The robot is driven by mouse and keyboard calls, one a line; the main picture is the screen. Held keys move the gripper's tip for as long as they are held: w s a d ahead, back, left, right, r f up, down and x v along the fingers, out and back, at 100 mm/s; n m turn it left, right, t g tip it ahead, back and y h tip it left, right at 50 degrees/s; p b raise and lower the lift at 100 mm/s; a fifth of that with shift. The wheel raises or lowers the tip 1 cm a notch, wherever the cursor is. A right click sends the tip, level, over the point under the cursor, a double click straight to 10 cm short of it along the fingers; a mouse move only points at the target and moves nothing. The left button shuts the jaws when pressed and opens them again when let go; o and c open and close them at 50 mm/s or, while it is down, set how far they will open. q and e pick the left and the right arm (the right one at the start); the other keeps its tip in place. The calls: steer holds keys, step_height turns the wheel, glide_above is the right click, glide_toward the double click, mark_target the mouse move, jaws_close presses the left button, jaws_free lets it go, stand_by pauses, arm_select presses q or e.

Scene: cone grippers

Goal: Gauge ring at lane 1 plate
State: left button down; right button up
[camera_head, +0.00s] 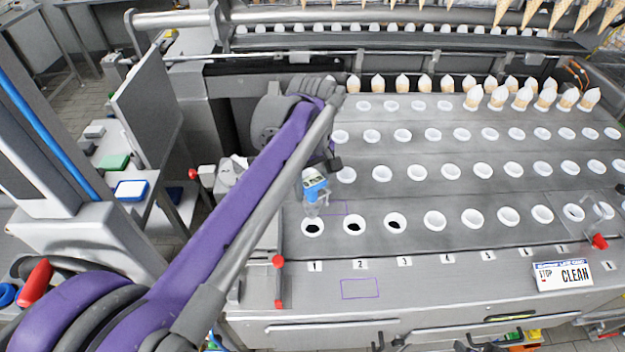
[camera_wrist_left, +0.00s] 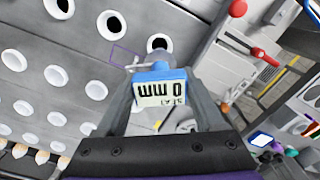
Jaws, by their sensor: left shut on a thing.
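My left gripper (camera_head: 316,172) is shut on a blue gauge (camera_head: 314,184) with a pale display. The lane 1 ring also shows in the left wrist view (camera_wrist_left: 148,46). My right gripper is not in view.
The grey plate bed (camera_head: 420,200) carries rows of white rings; cones (camera_head: 525,98) stand in some at the back right. A red-knobbed lever (camera_head: 278,285) is left of lane 1. Purple outlines mark the bed (camera_head: 333,208) and front ledge (camera_head: 360,289).

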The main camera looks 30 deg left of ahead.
mark_target(312, 197)
arm_select(q)
steer(key=shift+f+b, duration=1.05)
steer(key=shift+f, duration=1.15)
steer(key=shift+f+b, duration=1.1)
steer(key=shift+f, duration=1)
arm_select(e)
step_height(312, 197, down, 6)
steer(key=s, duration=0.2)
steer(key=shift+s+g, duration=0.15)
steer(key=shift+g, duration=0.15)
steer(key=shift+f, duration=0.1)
arm_select(q)
jaws_free()
steer(key=shift+r, duration=0.1)
step_height(312, 197, up, 11)
steer(key=shift+f+p, duration=0.15)
steer(key=shift+p, duration=0.3)
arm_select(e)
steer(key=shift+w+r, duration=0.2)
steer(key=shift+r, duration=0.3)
arm_select(q)
steer(key=shift+f, duration=0.1)
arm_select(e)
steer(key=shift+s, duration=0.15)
